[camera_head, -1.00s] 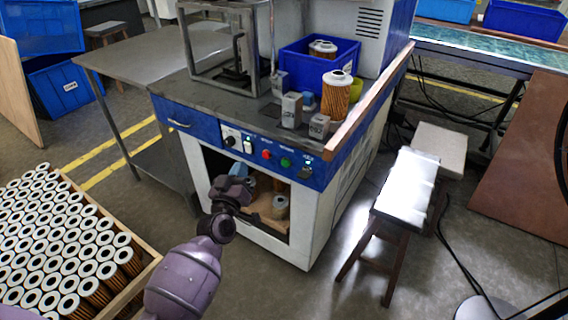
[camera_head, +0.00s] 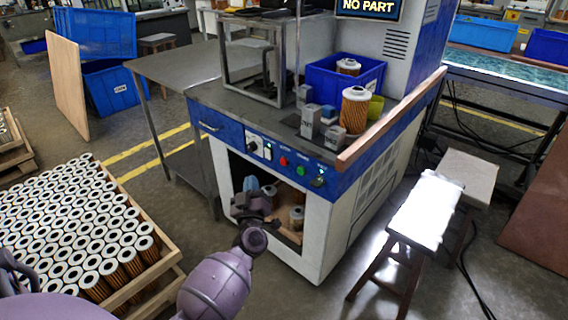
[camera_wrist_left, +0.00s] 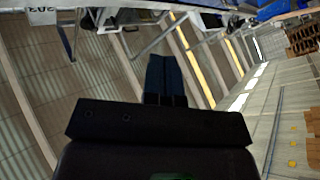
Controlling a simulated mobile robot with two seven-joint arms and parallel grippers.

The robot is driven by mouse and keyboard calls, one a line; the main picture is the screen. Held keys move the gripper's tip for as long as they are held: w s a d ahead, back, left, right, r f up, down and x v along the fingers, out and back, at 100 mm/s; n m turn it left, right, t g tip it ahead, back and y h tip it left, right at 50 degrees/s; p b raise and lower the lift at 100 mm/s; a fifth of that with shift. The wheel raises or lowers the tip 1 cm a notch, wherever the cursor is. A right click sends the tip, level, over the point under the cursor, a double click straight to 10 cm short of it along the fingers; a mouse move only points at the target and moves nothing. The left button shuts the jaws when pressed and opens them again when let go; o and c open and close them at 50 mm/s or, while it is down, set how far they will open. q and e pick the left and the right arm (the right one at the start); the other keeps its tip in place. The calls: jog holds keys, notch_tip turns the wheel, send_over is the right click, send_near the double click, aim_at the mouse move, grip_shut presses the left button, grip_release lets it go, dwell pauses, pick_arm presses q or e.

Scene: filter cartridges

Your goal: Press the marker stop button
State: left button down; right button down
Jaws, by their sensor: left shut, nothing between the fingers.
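The blue control panel on the front of the white machine carries a red button (camera_head: 283,160), a green button (camera_head: 301,171), a black knob (camera_head: 252,146), a white switch (camera_head: 268,151) and another dark knob (camera_head: 318,181). Their labels are too small to read. My left gripper (camera_head: 253,201) is in front of the machine's open lower compartment, below and left of the red button and apart from the panel. In the left wrist view its dark fingers (camera_wrist_left: 165,80) are together and empty; no button can be made out there. My right gripper is out of view.
A filter cartridge (camera_head: 354,109), small grey boxes and a blue bin (camera_head: 372,70) stand on the machine's top. A crate of cartridges (camera_head: 172,266) is at lower left, with a bright stool (camera_head: 424,208) at right.

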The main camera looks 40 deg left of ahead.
aim_at(284, 162)
pick_arm(q)
jog(key=w+b, duration=0.2)
jog(key=w, duration=0.6)
jog(key=shift+w+d, duration=0.35)
jog(key=shift+w, duration=0.05)
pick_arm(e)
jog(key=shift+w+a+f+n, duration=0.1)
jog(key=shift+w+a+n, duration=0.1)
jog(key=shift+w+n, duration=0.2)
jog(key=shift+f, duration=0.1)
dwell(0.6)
pick_arm(q)
jog(key=shift+w, duration=0.1)
dwell(0.9)
jog(key=shift+w, duration=0.3)
